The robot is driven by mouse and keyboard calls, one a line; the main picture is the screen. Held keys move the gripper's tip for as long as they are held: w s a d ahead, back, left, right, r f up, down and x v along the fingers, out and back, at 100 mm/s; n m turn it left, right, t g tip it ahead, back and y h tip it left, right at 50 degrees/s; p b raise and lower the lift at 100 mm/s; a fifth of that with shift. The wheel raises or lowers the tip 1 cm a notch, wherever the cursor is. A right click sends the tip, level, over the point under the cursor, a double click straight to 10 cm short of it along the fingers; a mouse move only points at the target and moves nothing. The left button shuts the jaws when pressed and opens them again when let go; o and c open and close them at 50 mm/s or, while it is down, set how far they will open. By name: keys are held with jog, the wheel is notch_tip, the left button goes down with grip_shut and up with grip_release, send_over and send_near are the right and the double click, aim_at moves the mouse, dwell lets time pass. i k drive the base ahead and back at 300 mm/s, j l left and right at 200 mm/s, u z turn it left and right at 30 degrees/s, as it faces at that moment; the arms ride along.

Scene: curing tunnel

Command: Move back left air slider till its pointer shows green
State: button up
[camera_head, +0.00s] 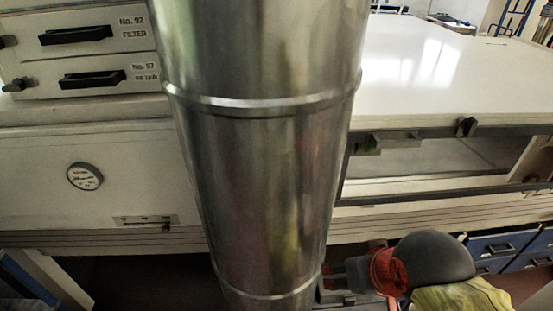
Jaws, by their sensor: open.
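A small slider strip (136,220) with a dark knob (166,228) at its right end sits low on the pale machine panel at left. Its markings are too small to read, and no green shows on it. I cannot tell whether it is the back left air slider. A round white dial gauge (85,176) with a dark pointer is above and left of it; its scale colours are not clear. My gripper (331,276) is at lower right, beyond the metal pipe from the strip, with dark fingers pointing left. It is open and touches neither strip nor gauge.
A large shiny metal pipe (265,160) stands upright in the middle and hides much behind it. Two filter drawers (95,55) with black handles are at upper left. A white hood (450,75) with dark latches is at right. Blue drawers (500,248) are at lower right.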

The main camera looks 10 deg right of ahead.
aim_at(166, 229)
jog(key=k+u, duration=0.3)
jog(key=i+u, duration=0.1)
jog(key=u, duration=0.25)
jog(key=i+u, duration=0.1)
jog(key=u, duration=0.25)
jog(key=i+l+u, duration=0.1)
jog(key=u, duration=0.25)
jog(key=k, duration=0.25)
jog(key=k+z, duration=0.15)
jog(key=z, duration=0.2)
jog(key=k+z, duration=0.15)
jog(key=z, duration=0.2)
jog(key=k+l+z, duration=0.1)
jog(key=z, duration=0.2)
jog(key=j+z, duration=0.35)
jog(key=j, duration=0.3)
jog(key=j+z, duration=0.3)
jog(key=j, duration=0.35)
jog(key=i, duration=0.05)
